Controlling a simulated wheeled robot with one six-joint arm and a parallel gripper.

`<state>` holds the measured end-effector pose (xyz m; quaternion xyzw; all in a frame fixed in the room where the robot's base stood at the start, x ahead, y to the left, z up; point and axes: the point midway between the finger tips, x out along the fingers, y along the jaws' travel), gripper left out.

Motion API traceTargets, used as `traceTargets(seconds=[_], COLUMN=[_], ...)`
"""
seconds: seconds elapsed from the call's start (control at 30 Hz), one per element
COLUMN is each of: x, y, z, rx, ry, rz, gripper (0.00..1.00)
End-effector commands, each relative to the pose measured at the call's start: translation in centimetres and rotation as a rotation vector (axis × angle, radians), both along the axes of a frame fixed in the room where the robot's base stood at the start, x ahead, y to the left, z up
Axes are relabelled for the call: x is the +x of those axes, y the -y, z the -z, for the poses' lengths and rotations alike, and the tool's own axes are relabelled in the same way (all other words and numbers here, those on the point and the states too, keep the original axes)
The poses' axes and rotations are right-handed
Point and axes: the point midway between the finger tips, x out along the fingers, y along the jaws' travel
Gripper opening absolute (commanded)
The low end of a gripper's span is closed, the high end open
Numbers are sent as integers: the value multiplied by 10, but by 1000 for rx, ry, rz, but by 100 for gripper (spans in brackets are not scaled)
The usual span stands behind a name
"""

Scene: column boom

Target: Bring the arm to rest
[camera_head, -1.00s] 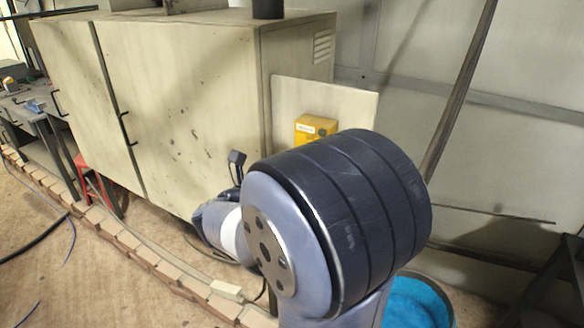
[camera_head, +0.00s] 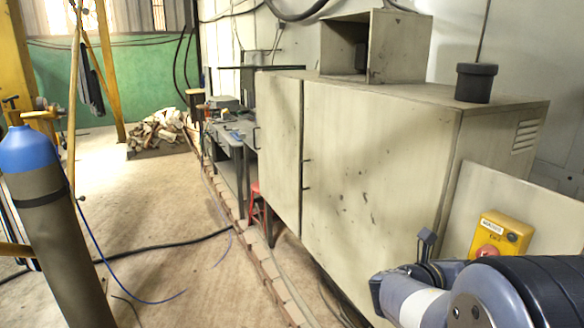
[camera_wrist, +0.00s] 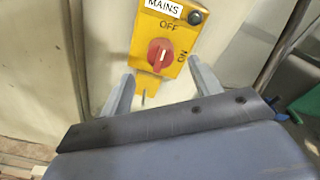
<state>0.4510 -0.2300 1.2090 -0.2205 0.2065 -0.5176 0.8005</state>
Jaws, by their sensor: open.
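My gripper (camera_wrist: 160,70) is open and empty in the wrist view, with one pale finger on each side. Its fingers point toward a yellow mains switch box (camera_wrist: 173,22), and a gap seems to separate them from it. The box's red knob (camera_wrist: 160,54) looks turned toward the OFF label. In the head view my arm (camera_head: 500,295) is at the lower right, bent in front of the panel, and the yellow box (camera_head: 503,232) shows just above it. My gripper's fingers cannot be made out there.
A large cream cabinet (camera_head: 385,150) stands close beside my arm, with a dark cup (camera_head: 475,83) on top. A pale panel (camera_head: 470,190) backs the switch box. A blue-topped gas cylinder (camera_head: 50,230) stands at the left. Cables cross open floor (camera_head: 150,240) between them.

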Motion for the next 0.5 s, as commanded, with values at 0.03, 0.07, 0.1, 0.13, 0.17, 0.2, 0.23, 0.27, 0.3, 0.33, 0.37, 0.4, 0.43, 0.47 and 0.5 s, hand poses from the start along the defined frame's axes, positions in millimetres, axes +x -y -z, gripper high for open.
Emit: traceTargets(seconds=[0.03,0.07,0.1,0.13,0.17,0.2,0.23,0.27,0.3,0.33,0.37,0.4,0.43,0.47,0.5], x=[3,4,7,9,11,13,14,16,18,19,20,21,21,22,22], y=[10,15,20,25,29,34,38,41,45,48,50,52,54,55,56], z=[0,1,1,1,2,3,3,3,4,5,5,5,5,6,6], rx=[-1,0,1,0,1,1,0,1,0,1,1,0,1,1,1], ry=[-2,-2,-2,-1,-2,-2,-2,-1,-1,-2,-2,0,1,1,1], rz=[5,5,5,5,5,3,4,4,3,2,2,1,1,1,1], gripper=[60,60,60,60,60,60,60,60,60,60,60,60,60,60,60])
